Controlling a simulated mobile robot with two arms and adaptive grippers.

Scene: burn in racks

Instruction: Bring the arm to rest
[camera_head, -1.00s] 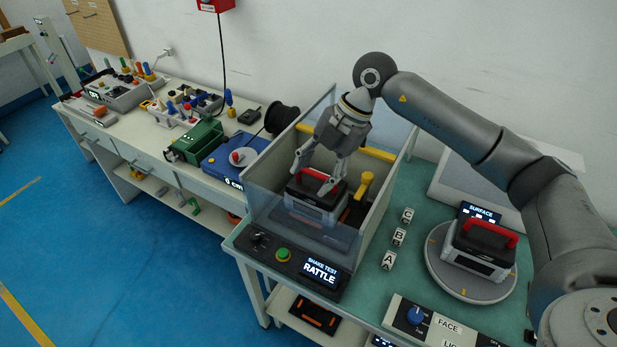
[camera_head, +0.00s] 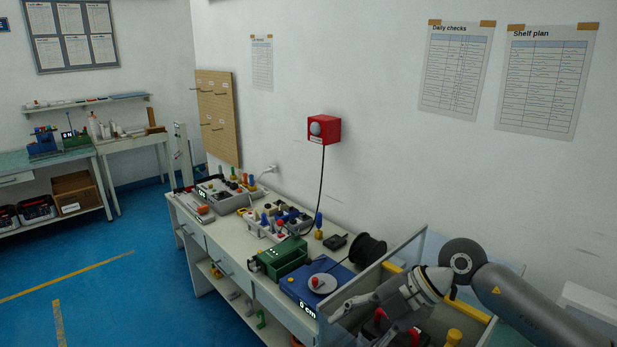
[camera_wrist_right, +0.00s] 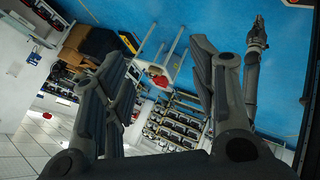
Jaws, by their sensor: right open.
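My right arm comes in from the right in the head view. Its gripper (camera_head: 362,318) is tilted to the left over the clear-walled shake-test box (camera_head: 398,246). In the right wrist view the fingers (camera_wrist_right: 165,95) are spread wide with nothing between them. A unit with a red handle (camera_head: 380,314) is in the box, mostly hidden by the gripper and the picture's bottom edge. A smaller grey arm and gripper (camera_wrist_right: 258,35), apparently my left, show at the upper right of the wrist view. Its finger state is unclear.
A bench holds a green device (camera_head: 283,256), a blue device (camera_head: 318,283) and a black spool (camera_head: 367,249) left of the box. A red wall box (camera_head: 323,129) hangs above with a cable. Blue floor (camera_head: 120,285) lies open at left.

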